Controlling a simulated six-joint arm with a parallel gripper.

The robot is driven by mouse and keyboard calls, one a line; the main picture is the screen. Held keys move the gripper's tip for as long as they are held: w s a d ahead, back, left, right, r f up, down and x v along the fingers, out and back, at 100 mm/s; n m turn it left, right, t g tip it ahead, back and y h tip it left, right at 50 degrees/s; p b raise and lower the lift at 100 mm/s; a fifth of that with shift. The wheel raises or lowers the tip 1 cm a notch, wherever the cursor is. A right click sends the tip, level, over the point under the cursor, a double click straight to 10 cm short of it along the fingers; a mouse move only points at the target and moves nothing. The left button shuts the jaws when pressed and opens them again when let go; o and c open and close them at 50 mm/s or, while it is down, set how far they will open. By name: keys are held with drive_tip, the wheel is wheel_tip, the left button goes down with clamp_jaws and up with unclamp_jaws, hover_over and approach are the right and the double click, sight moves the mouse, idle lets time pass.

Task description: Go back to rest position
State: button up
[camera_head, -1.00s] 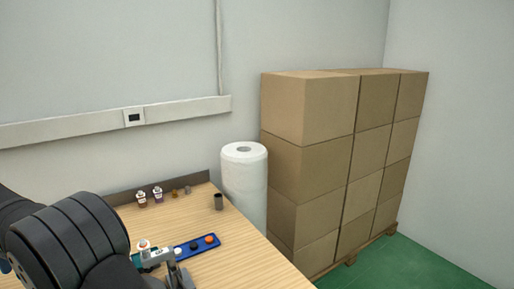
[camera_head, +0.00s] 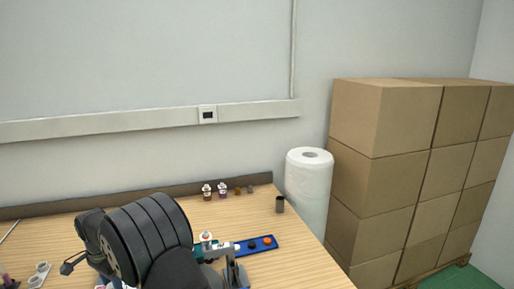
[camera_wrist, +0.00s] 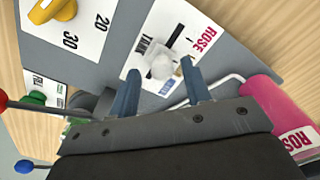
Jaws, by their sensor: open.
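My gripper (camera_wrist: 161,74) is open in the wrist view, its two blue-grey fingers spread on either side of a white knob (camera_wrist: 162,67). I cannot tell whether they touch it. The knob sits on a white plate (camera_wrist: 185,35) marked TANK and ROSE. A pink cylinder (camera_wrist: 292,112) labelled ROSE lies just right of the fingers.
A yellow knob (camera_wrist: 62,9) and a green knob (camera_wrist: 37,98) are close by. A paper roll (camera_head: 308,190) and stacked boxes (camera_head: 400,115) are at right.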

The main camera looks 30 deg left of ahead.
drive_tip(key=shift+w+d+r, duration=0.1)
drive_tip(key=shift+w+d, duration=0.05)
drive_tip(key=shift+w, duration=0.05)
drive_tip(key=shift+s, duration=0.2)
wheel_tip(320, 180, up, 17)
drive_tip(key=f, duration=1.7)
drive_tip(key=shift+s+a+f, duration=0.1)
drive_tip(key=shift+s+a, duration=0.05)
drive_tip(key=shift+a, duration=0.15)
drive_tip(key=w+d, duration=0.2)
drive_tip(key=shift+w+d, duration=0.3)
wheel_tip(320, 180, up, 17)
drive_tip(key=s+d+r+n+y, duration=0.1)
drive_tip(key=d+r+n+y, duration=0.1)
drive_tip(key=d+n, duration=0.2)
drive_tip(key=s+d+r+n+t+y, duration=0.1)
drive_tip(key=s+d+n+y, duration=0.1)
drive_tip(key=d+n, duration=0.3)
drive_tip(key=shift+s+d+r, duration=0.2)
drive_tip(key=shift+s+r, duration=0.05)
drive_tip(key=shift+r, duration=0.1)
